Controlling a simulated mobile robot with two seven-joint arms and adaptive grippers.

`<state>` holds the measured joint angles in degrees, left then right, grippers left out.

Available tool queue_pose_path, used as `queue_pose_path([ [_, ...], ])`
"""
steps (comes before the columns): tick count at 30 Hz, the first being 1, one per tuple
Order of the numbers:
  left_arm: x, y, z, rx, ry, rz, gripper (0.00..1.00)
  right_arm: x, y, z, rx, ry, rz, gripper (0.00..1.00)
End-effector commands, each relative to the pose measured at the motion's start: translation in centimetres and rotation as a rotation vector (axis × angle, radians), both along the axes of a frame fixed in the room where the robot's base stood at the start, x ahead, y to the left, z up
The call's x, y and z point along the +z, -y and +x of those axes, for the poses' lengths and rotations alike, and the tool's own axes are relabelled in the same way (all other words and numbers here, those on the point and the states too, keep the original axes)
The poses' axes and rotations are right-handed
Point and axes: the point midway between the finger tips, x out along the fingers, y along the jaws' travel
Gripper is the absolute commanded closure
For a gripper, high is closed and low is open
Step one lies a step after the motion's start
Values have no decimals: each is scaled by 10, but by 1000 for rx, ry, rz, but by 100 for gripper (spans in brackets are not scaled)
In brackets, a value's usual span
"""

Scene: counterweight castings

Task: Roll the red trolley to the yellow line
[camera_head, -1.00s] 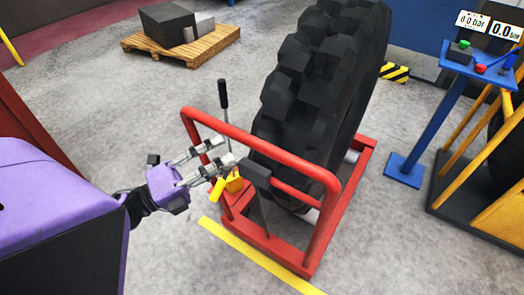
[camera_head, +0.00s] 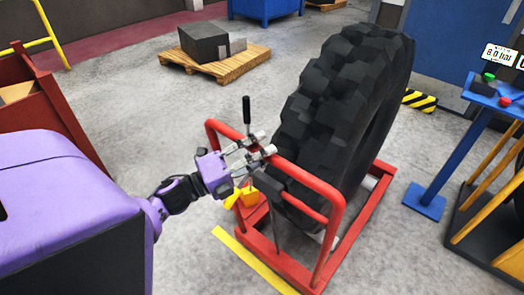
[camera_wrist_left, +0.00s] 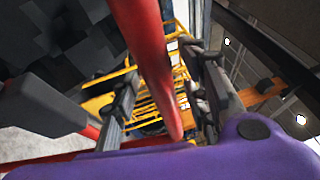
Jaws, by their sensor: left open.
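The red trolley (camera_head: 332,240) stands in the middle of the head view, carrying a big black tyre (camera_head: 335,105) upright. Its red push bar also shows in the wrist view (camera_wrist_left: 148,55). The yellow line (camera_head: 258,264) lies on the floor just beside the trolley's near left edge, partly cut off by the picture's bottom. My left gripper (camera_head: 267,143) is open at the push bar. In the wrist view the bar passes between its fingers; contact cannot be told. My right gripper is not in view.
A black lever (camera_head: 246,110) and yellow parts (camera_head: 248,195) are near the gripper. A blue stand (camera_head: 450,165) and yellow rack (camera_head: 490,200) are at right. A pallet with dark blocks (camera_head: 215,60) is behind. A red bin (camera_head: 45,100) is at left. Grey floor between is clear.

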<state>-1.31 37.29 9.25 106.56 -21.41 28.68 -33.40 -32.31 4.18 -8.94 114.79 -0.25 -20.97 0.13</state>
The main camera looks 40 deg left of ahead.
Motion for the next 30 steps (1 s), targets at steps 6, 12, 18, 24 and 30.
queue_pose_path([
  [6,1,3,5,0,-1,0,58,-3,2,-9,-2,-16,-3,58],
  [12,1,3,5,-1,-1,1,67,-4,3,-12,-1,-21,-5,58],
  [18,1,3,5,-1,-1,1,94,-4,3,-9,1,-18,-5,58],
  [24,1,3,5,0,0,1,100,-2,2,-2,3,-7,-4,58],
  [30,1,2,0,0,0,1,100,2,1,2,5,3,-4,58],
])
